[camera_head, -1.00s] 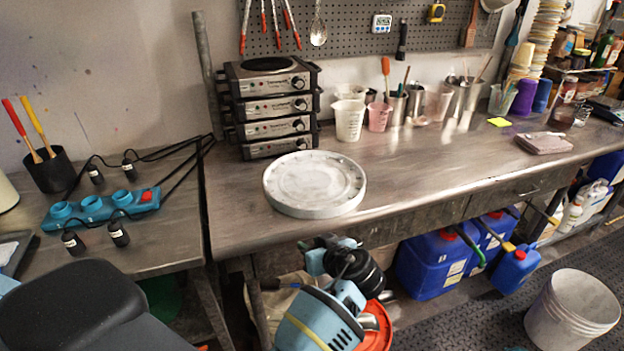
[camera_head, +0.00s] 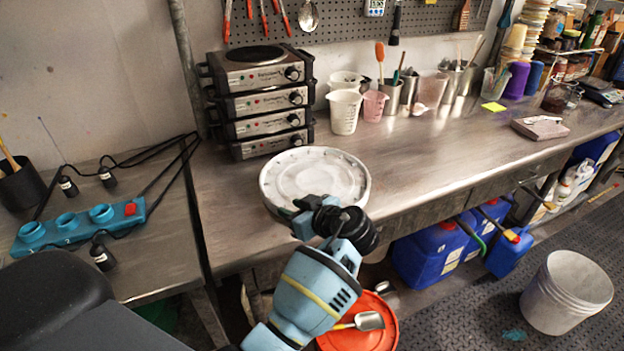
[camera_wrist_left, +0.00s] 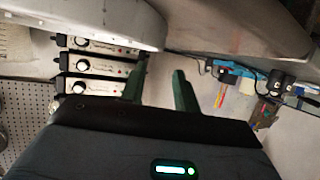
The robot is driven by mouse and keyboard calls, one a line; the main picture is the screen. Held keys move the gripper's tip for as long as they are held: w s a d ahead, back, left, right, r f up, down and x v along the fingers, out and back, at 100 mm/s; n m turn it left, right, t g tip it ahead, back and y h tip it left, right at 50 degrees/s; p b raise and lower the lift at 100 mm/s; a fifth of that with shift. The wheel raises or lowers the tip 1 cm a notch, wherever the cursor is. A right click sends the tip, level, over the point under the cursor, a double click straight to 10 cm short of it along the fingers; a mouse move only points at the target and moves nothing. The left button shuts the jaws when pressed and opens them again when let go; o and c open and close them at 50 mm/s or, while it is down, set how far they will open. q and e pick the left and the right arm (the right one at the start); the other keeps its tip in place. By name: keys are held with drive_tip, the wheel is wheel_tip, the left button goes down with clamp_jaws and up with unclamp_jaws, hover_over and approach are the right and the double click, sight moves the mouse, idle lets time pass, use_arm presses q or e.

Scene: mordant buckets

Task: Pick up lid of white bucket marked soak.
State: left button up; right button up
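A round white lid (camera_head: 315,172) lies flat near the front edge of the steel bench, in front of the stacked hot plates. I see no "soak" marking on it. My left gripper (camera_head: 298,214) is at the lid's near edge and covers a little of its rim. In the left wrist view, my gripper's two dark fingers (camera_wrist_left: 158,86) are apart with nothing between them, and the lid (camera_wrist_left: 85,18) shows beside them at upper left. I cannot tell whether they touch it. A white bucket (camera_head: 566,292) stands open on the floor at right. My right gripper is not in view.
The stacked hot plates (camera_head: 262,100) stand behind the lid. Measuring cups (camera_head: 344,112) are at the back. Blue canisters (camera_head: 430,255) and an orange-red container (camera_head: 362,335) are below. The bench right of the lid is clear.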

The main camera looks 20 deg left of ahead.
sight(270, 201)
use_arm(q)
drive_tip(key=shift+a, duration=0.1)
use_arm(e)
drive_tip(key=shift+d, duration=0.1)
use_arm(q)
drive_tip(key=shift+w+a+f, duration=0.1)
drive_tip(key=shift+a+f, duration=0.05)
drive_tip(key=shift+a, duration=0.15)
drive_tip(key=shift+x, duration=0.9)
drive_tip(key=shift+w+a, duration=0.1)
drive_tip(key=shift+a, duration=0.4)
drive_tip(key=p+x, duration=0.1)
drive_tip(key=x, duration=0.2)
drive_tip(key=shift+a+f, duration=0.15)
drive_tip(key=shift+a, duration=0.05)
drive_tip(key=shift+w+a+f, duration=0.1)
drive_tip(key=shift+a+f, duration=0.15)
drive_tip(key=shift+a, duration=0.1)
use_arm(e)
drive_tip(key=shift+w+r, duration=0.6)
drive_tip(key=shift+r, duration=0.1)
use_arm(q)
clamp_jaws()
